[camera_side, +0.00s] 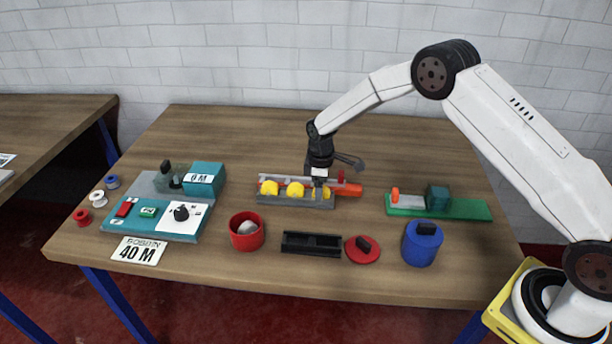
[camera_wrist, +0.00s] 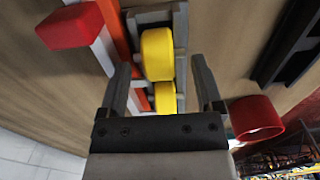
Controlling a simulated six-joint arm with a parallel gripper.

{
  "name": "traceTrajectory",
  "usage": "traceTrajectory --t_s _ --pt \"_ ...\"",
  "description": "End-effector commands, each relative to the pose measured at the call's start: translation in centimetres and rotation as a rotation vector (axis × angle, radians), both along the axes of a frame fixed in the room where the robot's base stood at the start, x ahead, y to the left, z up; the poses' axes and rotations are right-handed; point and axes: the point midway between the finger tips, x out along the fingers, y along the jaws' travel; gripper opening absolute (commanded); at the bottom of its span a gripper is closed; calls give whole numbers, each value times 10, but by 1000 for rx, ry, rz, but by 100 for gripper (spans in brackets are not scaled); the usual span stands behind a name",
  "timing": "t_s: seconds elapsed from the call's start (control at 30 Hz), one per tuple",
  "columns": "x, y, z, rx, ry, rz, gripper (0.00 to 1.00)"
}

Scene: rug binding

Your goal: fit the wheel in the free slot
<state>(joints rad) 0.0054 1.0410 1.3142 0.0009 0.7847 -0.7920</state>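A grey slotted holder (camera_side: 290,201) sits mid-table. Two yellow wheels, one at the left (camera_side: 269,187) and one in the middle (camera_side: 295,189), sit in it. The holder's right end, beneath my gripper (camera_side: 319,184), is partly hidden. In the wrist view, two yellow wheels, a nearer one (camera_wrist: 166,97) and a farther one (camera_wrist: 157,54), stand in line in the holder. A bare part of the holder (camera_wrist: 150,17) shows past the farther one. My gripper (camera_wrist: 160,65) is open, its fingers apart on both sides of the row, with no visible contact.
An orange part (camera_side: 352,190) sticks out at the holder's right. In front are a red tub (camera_side: 247,240) with a pale object inside, a black tray (camera_side: 311,254), a red lid (camera_side: 362,256) and a blue pot (camera_side: 421,250). A green fixture (camera_side: 450,211) stands right, a teal control panel (camera_side: 150,222) left.

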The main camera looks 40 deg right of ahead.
Motion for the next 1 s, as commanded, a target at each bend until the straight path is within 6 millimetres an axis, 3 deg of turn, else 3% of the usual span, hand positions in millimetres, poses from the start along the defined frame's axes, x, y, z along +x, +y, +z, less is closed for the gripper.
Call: traceTrajectory --t_s 0.27,0.47,1.0 --pt "0 0 4 0 0 0 84" --pt "1 0 20 0 -3 0 84" --pt "0 0 102 0 -3 0 84"
